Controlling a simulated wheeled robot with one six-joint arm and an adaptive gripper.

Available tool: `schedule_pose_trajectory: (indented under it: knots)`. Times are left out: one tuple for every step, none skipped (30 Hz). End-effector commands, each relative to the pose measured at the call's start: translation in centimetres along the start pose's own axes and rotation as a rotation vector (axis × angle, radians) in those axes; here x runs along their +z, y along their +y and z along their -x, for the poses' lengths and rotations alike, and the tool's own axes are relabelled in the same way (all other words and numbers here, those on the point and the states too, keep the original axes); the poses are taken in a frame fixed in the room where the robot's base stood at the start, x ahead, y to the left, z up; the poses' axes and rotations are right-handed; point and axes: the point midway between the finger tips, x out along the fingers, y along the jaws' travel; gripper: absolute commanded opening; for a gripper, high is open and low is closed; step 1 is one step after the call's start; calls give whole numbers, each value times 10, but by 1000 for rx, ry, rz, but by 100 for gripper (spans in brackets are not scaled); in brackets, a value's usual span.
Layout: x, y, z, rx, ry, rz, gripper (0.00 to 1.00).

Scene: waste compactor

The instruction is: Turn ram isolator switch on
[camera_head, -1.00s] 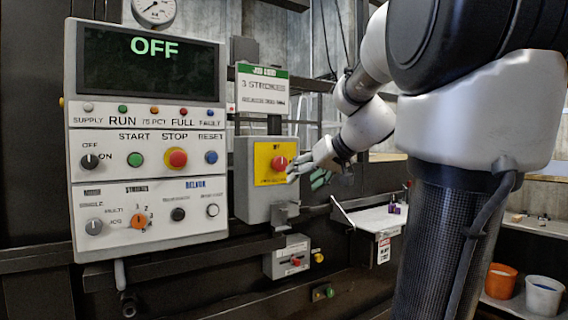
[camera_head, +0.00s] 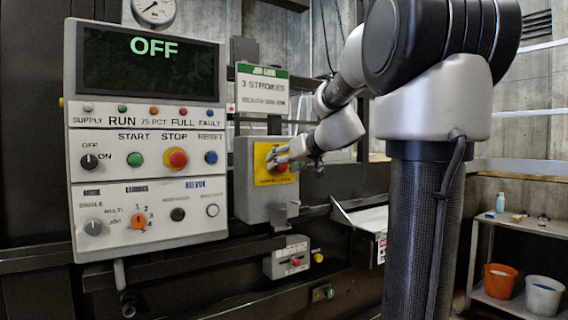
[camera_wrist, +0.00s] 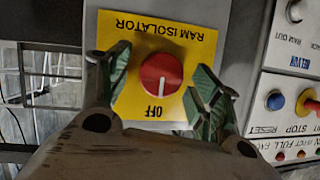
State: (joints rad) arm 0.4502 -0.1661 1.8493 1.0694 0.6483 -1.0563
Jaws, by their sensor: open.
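The ram isolator is a red round knob (camera_wrist: 161,75) on a yellow plate (camera_wrist: 185,28) lettered "RAM ISOLATOR" and "OFF", seen upside down in the wrist view. Its white pointer line points at "OFF". In the head view the yellow plate (camera_head: 263,172) sits on a grey box (camera_head: 252,208), and my gripper partly covers the knob. My gripper (camera_wrist: 158,88) is open, with one green-padded finger on each side of the knob. I cannot tell whether the fingers touch it. In the head view my gripper (camera_head: 279,157) is in front of the plate.
A control panel (camera_head: 148,115) with buttons, knobs and a screen reading "OFF" stands left of the isolator box. A shelf (camera_head: 517,225) with an orange bucket (camera_head: 499,281) and a white bucket (camera_head: 543,296) stands at right.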

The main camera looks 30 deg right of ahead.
Motion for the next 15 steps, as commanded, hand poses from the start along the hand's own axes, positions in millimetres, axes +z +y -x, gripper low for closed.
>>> schedule_pose_trajectory:
  knots:
    - [0,0,0,0,0,0,63]
    - [0,0,0,0,0,0,63]
    - [0,0,0,0,0,0,63]
    - [0,0,0,0,0,0,58]
    - [0,0,0,0,0,0,52]
    - [0,0,0,0,0,0,45]
    - [0,0,0,0,0,0,40]
    - [0,0,0,0,0,0,34]
    - [0,0,0,0,0,0,27]
    - [0,0,0,0,0,0,22]
    - [0,0,0,0,0,0,18]
    - [0,0,0,0,0,0,18]
    - [0,0,0,0,0,0,18]
    - [0,0,0,0,0,0,18]
    - [0,0,0,-1,0,-1,18]
